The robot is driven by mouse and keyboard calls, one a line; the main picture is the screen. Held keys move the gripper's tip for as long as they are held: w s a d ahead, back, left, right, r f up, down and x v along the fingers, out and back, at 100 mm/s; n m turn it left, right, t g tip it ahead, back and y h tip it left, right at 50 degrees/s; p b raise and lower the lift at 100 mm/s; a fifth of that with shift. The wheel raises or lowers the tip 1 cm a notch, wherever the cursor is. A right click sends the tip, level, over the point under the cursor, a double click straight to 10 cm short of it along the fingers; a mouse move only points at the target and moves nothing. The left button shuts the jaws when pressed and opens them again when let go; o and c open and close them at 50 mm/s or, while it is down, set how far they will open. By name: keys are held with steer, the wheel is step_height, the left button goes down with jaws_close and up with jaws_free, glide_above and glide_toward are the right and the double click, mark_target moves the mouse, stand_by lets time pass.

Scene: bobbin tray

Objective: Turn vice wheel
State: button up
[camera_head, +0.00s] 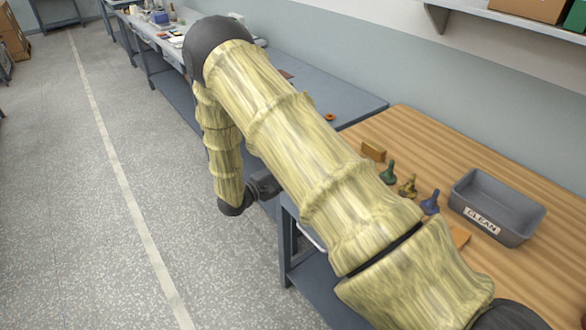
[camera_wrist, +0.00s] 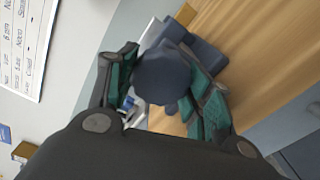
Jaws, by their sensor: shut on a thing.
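In the wrist view, a dark blue-grey rounded piece (camera_wrist: 162,76), which looks like the vice wheel, sits between the teal-padded fingers of my gripper (camera_wrist: 163,88). My gripper is shut on it. A dark blue block (camera_wrist: 207,54), perhaps part of the vice, shows just behind it. The lower part of the wheel and its mounting are partly hidden by my fingers and palm. In the head view my arm covers the place where my gripper works, and neither the wheel nor the fingers can be made out there.
On the wooden bench (camera_head: 410,125) stand a green piece (camera_head: 388,173), a yellow piece (camera_head: 409,187) and a blue piece (camera_head: 430,203). A grey tray labelled CLEAN (camera_head: 513,232) is right of them. An orange ring (camera_head: 330,117) lies on the grey bench (camera_head: 350,98).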

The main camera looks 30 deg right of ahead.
steer(key=n+p, duration=0.1)
steer(key=n, duration=0.5)
steer(key=shift+f+n+p, duration=0.1)
steer(key=shift+n+p, duration=0.2)
stand_by(0.4)
steer(key=o, duration=1)
steer(key=shift+o, duration=0.2)
steer(key=shift+a, duration=0.1)
steer(key=a, duration=1.1)
steer(key=shift+s+a, duration=0.4)
steer(key=shift+s, duration=0.05)
